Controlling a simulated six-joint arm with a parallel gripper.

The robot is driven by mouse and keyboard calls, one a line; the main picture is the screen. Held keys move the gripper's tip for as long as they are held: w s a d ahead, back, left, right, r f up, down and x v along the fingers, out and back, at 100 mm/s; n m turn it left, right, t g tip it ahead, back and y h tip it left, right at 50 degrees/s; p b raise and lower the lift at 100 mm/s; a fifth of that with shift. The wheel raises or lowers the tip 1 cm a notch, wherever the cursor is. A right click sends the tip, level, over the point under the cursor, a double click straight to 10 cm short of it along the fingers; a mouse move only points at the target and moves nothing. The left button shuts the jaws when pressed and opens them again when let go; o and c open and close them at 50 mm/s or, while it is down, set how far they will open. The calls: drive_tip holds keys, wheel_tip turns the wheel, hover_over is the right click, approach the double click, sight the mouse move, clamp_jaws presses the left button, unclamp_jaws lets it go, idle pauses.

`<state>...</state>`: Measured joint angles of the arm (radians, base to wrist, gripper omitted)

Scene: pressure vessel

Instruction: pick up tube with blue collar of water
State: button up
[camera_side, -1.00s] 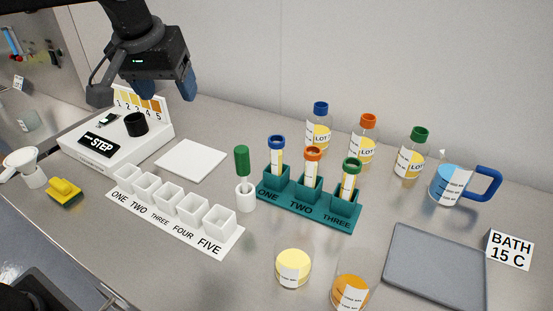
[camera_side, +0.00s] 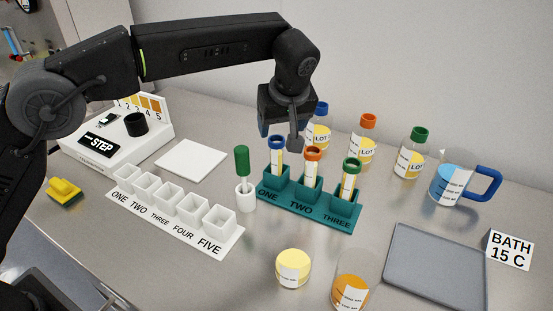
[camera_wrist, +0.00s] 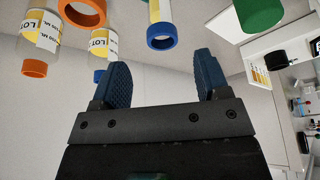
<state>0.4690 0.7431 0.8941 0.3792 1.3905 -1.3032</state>
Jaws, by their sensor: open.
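The tube with the blue collar (camera_side: 277,155) stands upright in section ONE of the teal rack (camera_side: 310,214), with yellow visible below its collar. My gripper (camera_side: 279,138) is open and empty, just above and behind this tube in the side view. In the wrist view, its two blue fingers (camera_wrist: 163,66) are spread apart. The blue collar (camera_wrist: 162,41) appears ahead of the gap between them, not clasped. The tubes with an orange collar (camera_side: 312,164) and a green collar (camera_side: 350,177) stand in sections TWO and THREE.
A green-handled stick in a white holder (camera_side: 245,196) stands left of the rack. Bottles with blue (camera_side: 321,108), orange (camera_side: 368,121) and green (camera_side: 418,134) caps stand behind. A blue-handled jug (camera_side: 450,186) and grey tray (camera_side: 436,270) are right. White cups (camera_side: 190,207) are left.

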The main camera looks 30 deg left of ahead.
sight(277, 140)
drive_tip(key=x, duration=0.9)
drive_tip(key=shift+s+a, duration=0.1)
drive_tip(key=shift+r, duration=0.1)
drive_tip(key=c, duration=1)
drive_tip(key=shift+r, duration=0.1)
